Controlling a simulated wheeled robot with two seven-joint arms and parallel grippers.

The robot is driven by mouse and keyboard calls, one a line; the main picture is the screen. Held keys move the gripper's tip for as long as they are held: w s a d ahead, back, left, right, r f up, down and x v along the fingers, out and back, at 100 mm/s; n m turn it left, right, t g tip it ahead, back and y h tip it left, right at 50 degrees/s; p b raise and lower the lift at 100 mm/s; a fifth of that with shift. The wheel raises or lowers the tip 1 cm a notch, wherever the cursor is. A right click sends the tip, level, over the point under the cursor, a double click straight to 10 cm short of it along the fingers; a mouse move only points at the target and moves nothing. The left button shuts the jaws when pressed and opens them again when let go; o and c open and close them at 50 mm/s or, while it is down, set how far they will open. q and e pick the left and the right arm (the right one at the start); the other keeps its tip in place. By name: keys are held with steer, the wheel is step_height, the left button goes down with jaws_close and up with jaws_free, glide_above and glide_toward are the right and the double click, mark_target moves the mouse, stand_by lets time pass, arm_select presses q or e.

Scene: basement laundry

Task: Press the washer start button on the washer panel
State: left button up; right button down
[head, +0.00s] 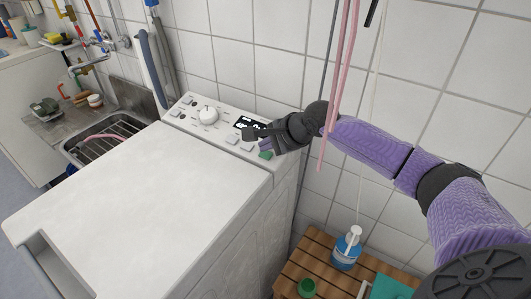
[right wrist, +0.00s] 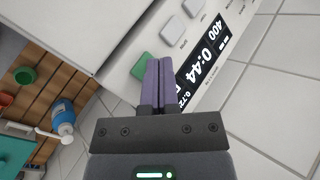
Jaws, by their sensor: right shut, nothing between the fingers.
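The washer panel (head: 183,112) runs along the back of the white washer, with a round knob (head: 208,115), a dark display and several buttons. A green button, likely the start button (head: 265,155), sits at the panel's right end; it also shows in the right wrist view (right wrist: 143,66). My right gripper (head: 264,144) is shut and empty over this end of the panel. In the right wrist view its purple fingertips (right wrist: 160,62) lie just beside the green button, between it and the lit display (right wrist: 208,55). Whether they touch the panel I cannot tell. My left gripper is out of view.
The washer's white top (head: 140,185) is clear. A tiled wall stands behind, with pink hoses (head: 340,80) hanging before my right arm. A slatted wooden stand (head: 312,262) at lower right holds a blue bottle (head: 346,249) and a green cup (head: 306,288). A sink (head: 105,135) is at left.

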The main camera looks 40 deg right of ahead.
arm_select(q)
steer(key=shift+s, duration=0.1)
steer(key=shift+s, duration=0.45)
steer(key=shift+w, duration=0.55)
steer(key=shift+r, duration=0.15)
arm_select(e)
steer(key=shift+d+f+p, duration=0.1)
steer(key=shift+f+p, duration=0.25)
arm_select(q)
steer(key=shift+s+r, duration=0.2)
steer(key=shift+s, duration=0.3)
